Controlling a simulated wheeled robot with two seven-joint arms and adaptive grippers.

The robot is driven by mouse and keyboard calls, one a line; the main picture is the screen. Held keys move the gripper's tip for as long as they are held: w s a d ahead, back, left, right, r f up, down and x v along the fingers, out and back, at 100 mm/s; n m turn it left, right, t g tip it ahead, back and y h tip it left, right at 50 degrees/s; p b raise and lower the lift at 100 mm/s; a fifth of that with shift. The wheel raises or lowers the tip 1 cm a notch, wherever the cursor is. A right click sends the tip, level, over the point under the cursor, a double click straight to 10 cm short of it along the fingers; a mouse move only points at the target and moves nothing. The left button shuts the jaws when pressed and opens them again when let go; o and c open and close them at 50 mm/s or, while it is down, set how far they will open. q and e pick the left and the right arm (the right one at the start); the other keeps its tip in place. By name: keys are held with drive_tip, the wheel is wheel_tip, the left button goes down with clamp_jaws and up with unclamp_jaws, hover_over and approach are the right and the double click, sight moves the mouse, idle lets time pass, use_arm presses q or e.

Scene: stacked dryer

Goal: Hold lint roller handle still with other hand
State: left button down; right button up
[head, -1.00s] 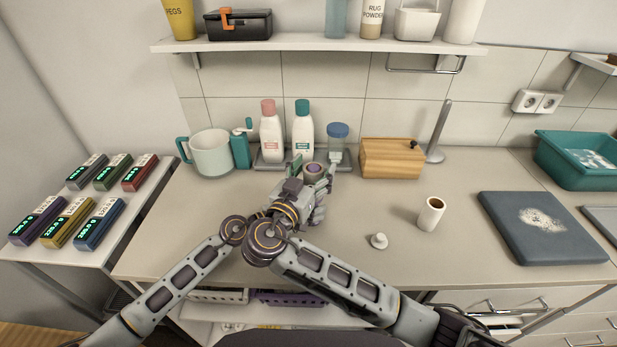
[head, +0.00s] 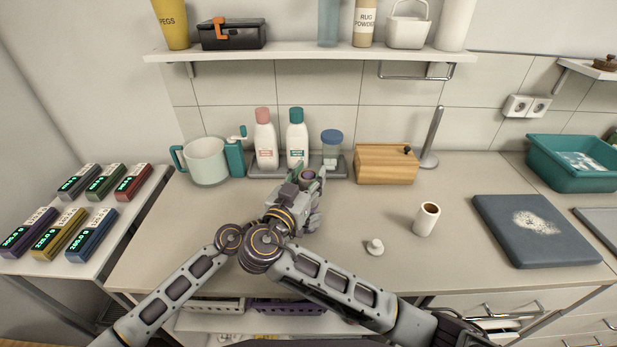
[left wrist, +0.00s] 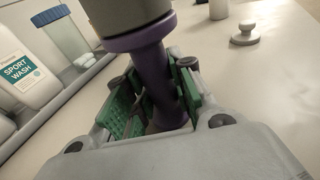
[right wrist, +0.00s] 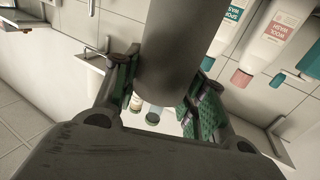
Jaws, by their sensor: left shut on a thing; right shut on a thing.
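The lint roller (head: 307,176) stands above the worktop toward the back, with both grippers crowded around it. In the left wrist view its purple handle (left wrist: 148,65) runs between the green pads of my left gripper (left wrist: 155,88), which is shut on it. A wider grey-brown part shows above a purple collar. In the right wrist view my right gripper (right wrist: 163,78) is shut around a grey-brown cylinder (right wrist: 180,45), apparently the roller's barrel. In the head view the arms and grippers overlap and hide most of the roller.
Behind are a tray with bottles (head: 297,140) and a blue-lidded jar (head: 332,145), a mug (head: 206,160) and a wooden box (head: 386,165). To the right are a white knob (head: 375,247), a white tube (head: 427,219) and a dark board (head: 535,235). The front right worktop is mostly clear.

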drive_tip(key=shift+r, duration=0.15)
drive_tip(key=shift+r, duration=2)
drive_tip(key=shift+r, duration=0.15)
drive_tip(key=shift+r, duration=2.05)
drive_tip(key=shift+r, duration=0.1)
drive_tip(key=shift+r, duration=2.1)
use_arm(q)
drive_tip(key=c, duration=1.5)
unclamp_jaws()
